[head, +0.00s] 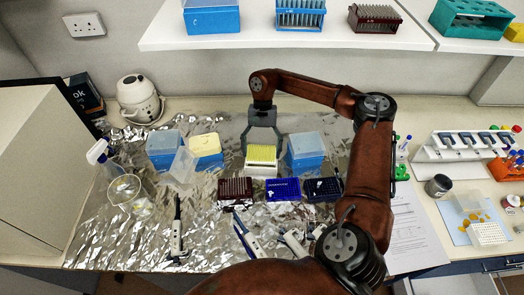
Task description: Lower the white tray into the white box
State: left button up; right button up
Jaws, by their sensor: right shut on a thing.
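My right gripper (262,143) reaches down from above at the middle of the bench. Its fingers straddle a white tray (262,162) filled with yellow pipette tips, and it is shut on this tray. The white box (261,172) is directly below the tray, with its front wall showing. The tray looks level and lined up with the box. From this angle I cannot tell how far the tray sits inside the box or whether they touch. My left gripper is not in view.
Blue boxes stand at left (165,153) and right (306,160); another blue box (206,163) holds yellow tips. A clear lid (183,167) leans nearby. Maroon (235,193) and blue (283,194) racks stand in front. Pipettes lie nearer on the foil. A shelf (290,38) overhangs the back.

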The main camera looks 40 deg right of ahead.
jog(key=shift+f, duration=0.2)
jog(key=shift+f+b, duration=0.35)
jog(key=shift+f, duration=0.05)
jog(key=o, duration=1.2)
jog(key=shift+o, duration=0.2)
jog(key=v, duration=1.2)
